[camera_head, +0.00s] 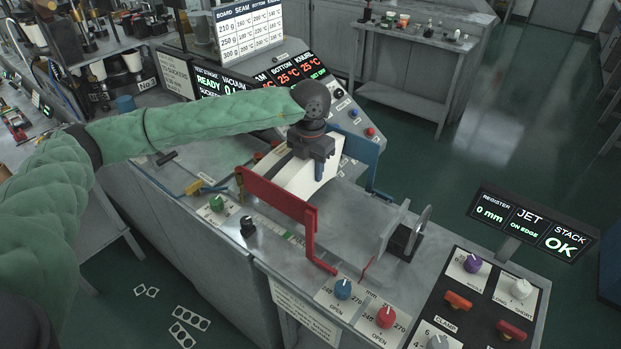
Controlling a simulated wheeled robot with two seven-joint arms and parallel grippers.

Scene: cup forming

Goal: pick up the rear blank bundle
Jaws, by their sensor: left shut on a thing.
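A white blank bundle (298,179) stands between a red guide plate (280,196) and a blue guide plate (360,151) on the grey machine bench. My left gripper (313,160) reaches down over its top from above. It is shut on the bundle, with one dark finger showing against the bundle's side. The bundle's lower part is hidden behind the red plate, and its upper part is partly covered by the gripper. I cannot tell if the bundle touches the bench. My right gripper is not in view.
A clear upright plate (391,229) with a dark block (404,243) stands to the right on the bench. Knobs (343,288) line the front edge. A status display (525,222) and a clamp panel (482,302) are at the right. Readout screens (238,84) stand behind my left arm.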

